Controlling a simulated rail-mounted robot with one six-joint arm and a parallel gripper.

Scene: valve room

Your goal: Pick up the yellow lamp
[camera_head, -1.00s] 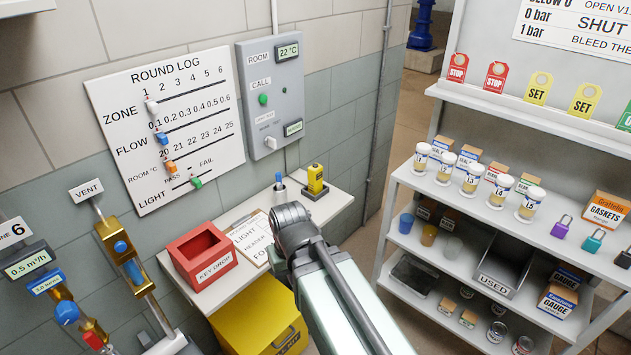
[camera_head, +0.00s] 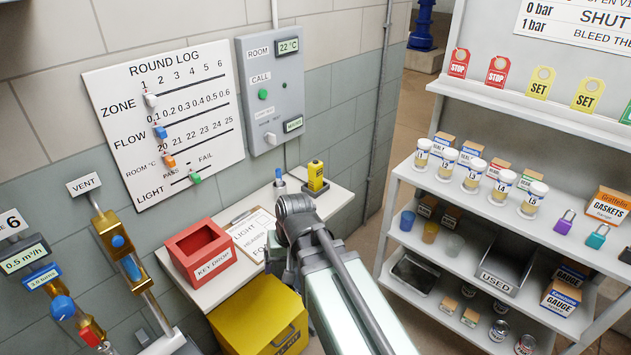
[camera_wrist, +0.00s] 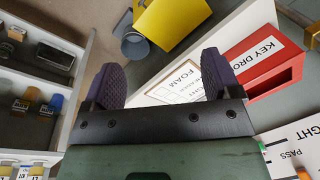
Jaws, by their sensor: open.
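The yellow lamp (camera_head: 316,178), a small yellow block with a black base and dark top, stands upright on the white wall ledge (camera_head: 337,196), at its far right end. I cannot make it out in the wrist view. My gripper (camera_wrist: 160,80) shows in the wrist view with its two dark fingers wide apart and nothing between them. In the head view my arm hides most of it; the arm's wrist is in front of the lamp, slightly to its left and lower in the picture.
A blue-topped pen in a holder (camera_head: 280,188) stands just left of the lamp. A clipboard (camera_head: 250,235) and a red key drop box (camera_head: 200,250) are on the ledge. A yellow bin (camera_head: 262,318) is below. A stocked shelf unit (camera_head: 395,215) stands right.

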